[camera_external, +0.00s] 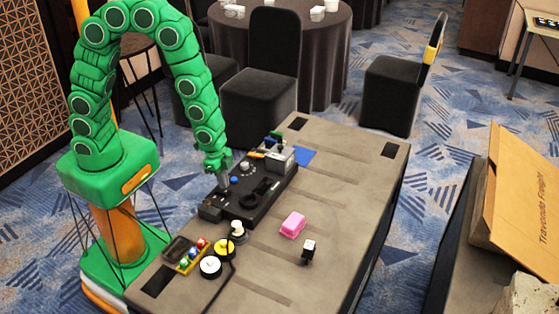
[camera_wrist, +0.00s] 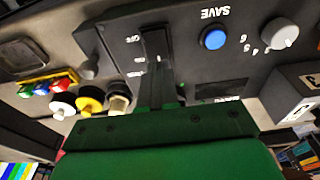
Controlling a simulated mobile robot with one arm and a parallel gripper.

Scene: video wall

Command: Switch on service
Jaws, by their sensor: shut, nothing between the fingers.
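A black control panel (camera_external: 262,200) lies on the grey table. In the wrist view it carries a dark switch (camera_wrist: 155,42) with "OFF" and another short label beside it, a blue button (camera_wrist: 214,39) marked "SAVE" and a grey numbered dial (camera_wrist: 279,33). All the lettering is upside down. A further label at the hand's edge is partly hidden and I cannot read it. My green gripper (camera_external: 223,180) points down over the panel's left part. Its dark fingers (camera_wrist: 168,92) are shut and empty, close to the switch; I cannot tell whether they touch it.
Coloured buttons on a yellow strip (camera_external: 191,255), a yellow knob (camera_external: 223,247) and a white round piece (camera_external: 210,266) stand at the near left. The table's right side is mostly clear.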

